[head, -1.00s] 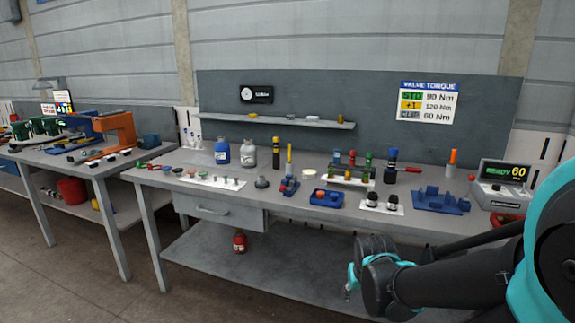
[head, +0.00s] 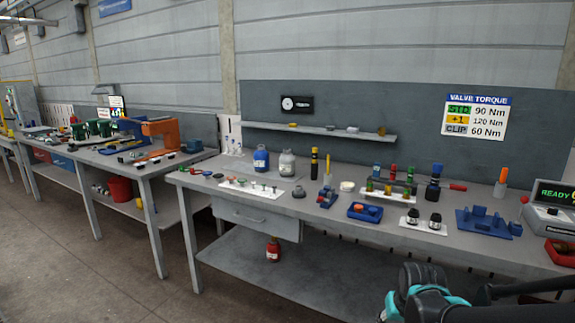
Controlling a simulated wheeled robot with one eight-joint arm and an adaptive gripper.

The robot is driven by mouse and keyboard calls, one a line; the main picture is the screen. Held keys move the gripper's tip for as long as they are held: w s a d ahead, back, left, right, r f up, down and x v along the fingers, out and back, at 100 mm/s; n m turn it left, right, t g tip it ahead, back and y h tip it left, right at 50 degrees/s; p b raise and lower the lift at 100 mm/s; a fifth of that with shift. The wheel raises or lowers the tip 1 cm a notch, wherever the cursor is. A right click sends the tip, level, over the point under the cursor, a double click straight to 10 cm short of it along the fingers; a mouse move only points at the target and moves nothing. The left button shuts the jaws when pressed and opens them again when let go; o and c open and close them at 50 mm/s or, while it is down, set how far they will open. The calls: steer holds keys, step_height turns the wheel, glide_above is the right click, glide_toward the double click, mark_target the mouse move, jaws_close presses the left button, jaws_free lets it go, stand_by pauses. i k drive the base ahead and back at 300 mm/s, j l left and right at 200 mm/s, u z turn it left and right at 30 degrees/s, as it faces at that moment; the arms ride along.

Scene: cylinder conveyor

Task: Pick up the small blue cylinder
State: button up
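No single thing stands out clearly as the small blue cylinder. A blue bottle-shaped cylinder (head: 261,158) stands upright at the back left of the near bench. A thin blue-topped cylinder (head: 376,170) stands behind the white rack. A dark cylinder with blue parts (head: 434,187) stands just right of that rack. My gripper end (head: 408,300) shows at the bottom edge, low in front of the bench and apart from all of these. Its fingers are cut off or turned away, so I cannot tell whether it is open.
The near bench (head: 330,232) also holds a grey bottle (head: 286,163), a blue tray (head: 365,212), a blue fixture (head: 488,223) and a display box (head: 552,207). A shelf (head: 320,132) is on the back panel. Another cluttered bench stands left, with open floor in front.

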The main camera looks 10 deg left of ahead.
mark_target(261, 156)
steer(key=i+j, duration=0.15)
steer(key=j, duration=0.2)
steer(key=i+j, duration=0.15)
steer(key=j, duration=0.15)
steer(key=i+j, duration=0.1)
steer(key=j, duration=0.25)
steer(key=i+j, duration=0.15)
steer(key=j, duration=0.15)
